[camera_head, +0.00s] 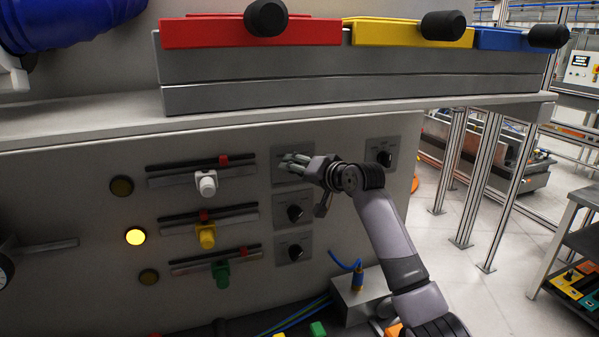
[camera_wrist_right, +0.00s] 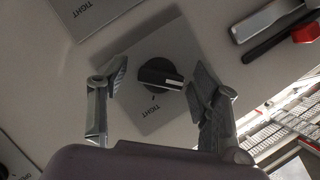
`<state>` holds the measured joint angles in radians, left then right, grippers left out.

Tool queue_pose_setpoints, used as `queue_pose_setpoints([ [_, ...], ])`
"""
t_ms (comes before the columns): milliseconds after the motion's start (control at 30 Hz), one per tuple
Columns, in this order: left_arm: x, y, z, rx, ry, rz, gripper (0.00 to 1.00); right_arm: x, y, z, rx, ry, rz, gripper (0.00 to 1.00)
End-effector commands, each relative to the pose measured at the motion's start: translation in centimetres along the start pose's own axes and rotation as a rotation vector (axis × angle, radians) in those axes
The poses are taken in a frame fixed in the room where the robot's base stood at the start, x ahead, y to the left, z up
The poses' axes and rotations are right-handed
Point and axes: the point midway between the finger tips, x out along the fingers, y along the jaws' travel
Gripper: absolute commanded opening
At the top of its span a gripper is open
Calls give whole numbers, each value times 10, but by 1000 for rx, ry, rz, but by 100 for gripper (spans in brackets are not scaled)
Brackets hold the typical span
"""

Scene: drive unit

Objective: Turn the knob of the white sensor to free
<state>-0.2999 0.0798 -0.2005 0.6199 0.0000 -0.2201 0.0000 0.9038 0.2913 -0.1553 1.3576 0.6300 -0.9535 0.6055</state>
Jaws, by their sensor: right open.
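The white sensor (camera_head: 206,184) sits on the top slotted rail of the grey panel. In the right wrist view, the black knob (camera_wrist_right: 160,75) with a white pointer line lies between the two open fingers of my right gripper (camera_wrist_right: 160,82). The pointer aims towards the right finger, away from the printed "TIGHT". The right finger is close to the knob; the left finger stands apart from it. Whether either touches cannot be told. My left gripper is not in view.
Below are the yellow sensor (camera_head: 206,236) and green sensor (camera_head: 221,272), with their knobs (camera_head: 295,212) and (camera_head: 295,252). Another knob (camera_head: 384,158) is at the right. A yellow lamp (camera_head: 136,237) is lit. A shelf ledge (camera_head: 90,132) juts out above.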

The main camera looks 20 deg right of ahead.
Motion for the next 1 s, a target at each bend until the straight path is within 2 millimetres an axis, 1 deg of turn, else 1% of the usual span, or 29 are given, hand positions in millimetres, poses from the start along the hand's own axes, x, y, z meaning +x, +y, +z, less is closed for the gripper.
queue_pose_setpoints([
  [233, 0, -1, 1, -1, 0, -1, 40, -1, -1, -1, 0, 2, -2, 58],
  [367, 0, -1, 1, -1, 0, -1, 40, -9, -1, -1, 0, 3, -3, 58],
  [467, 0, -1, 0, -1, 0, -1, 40, -22, 0, -2, -1, 4, -3, 58],
  [800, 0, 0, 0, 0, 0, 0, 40, -88, 0, -1, -2, 3, 0, 58],
  [900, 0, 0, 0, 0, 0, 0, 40, -103, 0, 0, 0, 2, 0, 58],
  [1000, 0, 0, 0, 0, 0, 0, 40, -114, 0, -1, 0, 2, 0, 58],
])
